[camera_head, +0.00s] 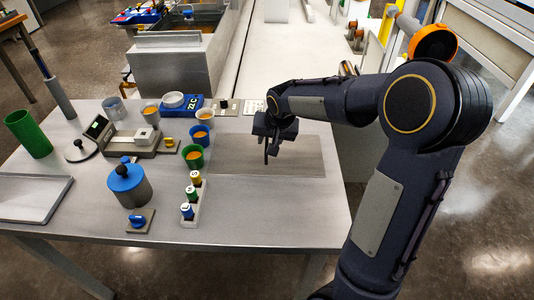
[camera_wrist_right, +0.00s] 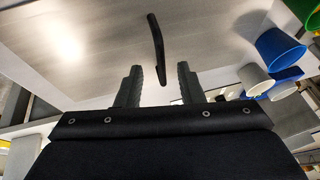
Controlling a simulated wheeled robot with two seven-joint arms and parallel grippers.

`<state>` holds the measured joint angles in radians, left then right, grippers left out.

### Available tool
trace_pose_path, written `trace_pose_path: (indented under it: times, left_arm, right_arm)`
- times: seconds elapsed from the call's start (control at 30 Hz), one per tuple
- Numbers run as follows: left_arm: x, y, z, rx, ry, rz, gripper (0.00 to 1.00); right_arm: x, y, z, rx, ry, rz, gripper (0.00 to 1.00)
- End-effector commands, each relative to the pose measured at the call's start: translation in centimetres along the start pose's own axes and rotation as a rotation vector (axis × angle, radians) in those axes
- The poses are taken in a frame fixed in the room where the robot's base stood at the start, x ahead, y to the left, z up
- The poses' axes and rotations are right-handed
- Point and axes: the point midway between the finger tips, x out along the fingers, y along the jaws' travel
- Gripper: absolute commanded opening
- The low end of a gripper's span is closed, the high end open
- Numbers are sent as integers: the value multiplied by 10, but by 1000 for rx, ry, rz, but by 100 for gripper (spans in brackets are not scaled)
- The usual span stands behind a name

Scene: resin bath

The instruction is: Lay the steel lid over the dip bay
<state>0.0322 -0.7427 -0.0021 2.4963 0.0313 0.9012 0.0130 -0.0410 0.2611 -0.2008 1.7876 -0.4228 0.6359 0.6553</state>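The steel lid (camera_head: 300,165) is a flat grey plate lying on the table, right of the cups. Its thin black handle (camera_wrist_right: 155,45) stands up and shows in the wrist view beyond my fingertips. My right gripper (camera_wrist_right: 160,80) is open and empty, its two fingers apart with the handle ahead of the gap, not between them. In the head view the right gripper (camera_head: 270,148) is over the lid and partly hides the handle. An open steel tank (camera_head: 172,68) stands behind the table; I cannot tell for sure that it is the dip bay. My left gripper is not in view.
Green (camera_head: 193,158), blue and grey cups with orange contents stand left of the lid. A rack of small bottles (camera_head: 193,205), a blue-topped pot (camera_head: 128,185) and a shallow tray (camera_head: 30,198) are further left. The table's front right is clear.

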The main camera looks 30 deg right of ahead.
Motion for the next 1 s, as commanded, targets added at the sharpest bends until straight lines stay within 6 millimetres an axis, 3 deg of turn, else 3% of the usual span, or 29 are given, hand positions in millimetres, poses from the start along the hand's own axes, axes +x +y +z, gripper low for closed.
trace_pose_path:
  times: [0.3,0.57,0.83,1.0]
  left_arm:
    - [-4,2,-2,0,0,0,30]
    - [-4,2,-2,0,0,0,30]
    - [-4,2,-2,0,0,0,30]
    - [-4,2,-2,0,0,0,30]
  right_arm:
    - [43,-1,-1,0,-1,1,34]
    - [46,-2,-2,0,0,-1,34]
    - [45,-2,-1,0,0,-1,0]
    - [45,-2,-1,0,0,-1,0]
